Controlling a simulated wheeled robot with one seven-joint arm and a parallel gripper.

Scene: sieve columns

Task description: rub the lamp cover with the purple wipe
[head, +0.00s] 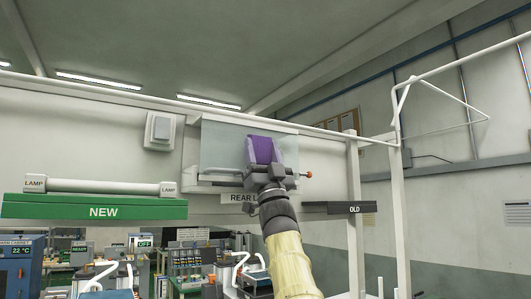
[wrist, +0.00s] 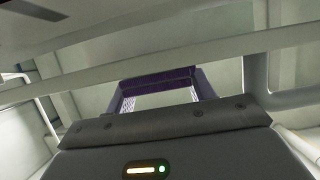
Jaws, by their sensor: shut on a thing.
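The lamp cover (head: 222,142) is a see-through grey-green sheet on the wall above a label that begins "REAR L". The purple wipe (head: 262,148) stands upright in front of the cover's right part. My gripper (head: 265,168) is shut on the wipe's lower end, with the arm reaching up from below. The wipe hides part of the cover, and I cannot tell whether they touch. In the wrist view the purple wipe (wrist: 155,78) shows as a purple band above my grey gripper body; the fingertips are hidden there.
A white tube marked LAMP (head: 100,187) lies on the green NEW shelf (head: 100,208) at left. A dark OLD bracket (head: 345,208) is at right, by white posts (head: 401,220). An orange-tipped rod (head: 308,174) sits close beside my gripper. A grey wall box (head: 160,131) is left of the cover.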

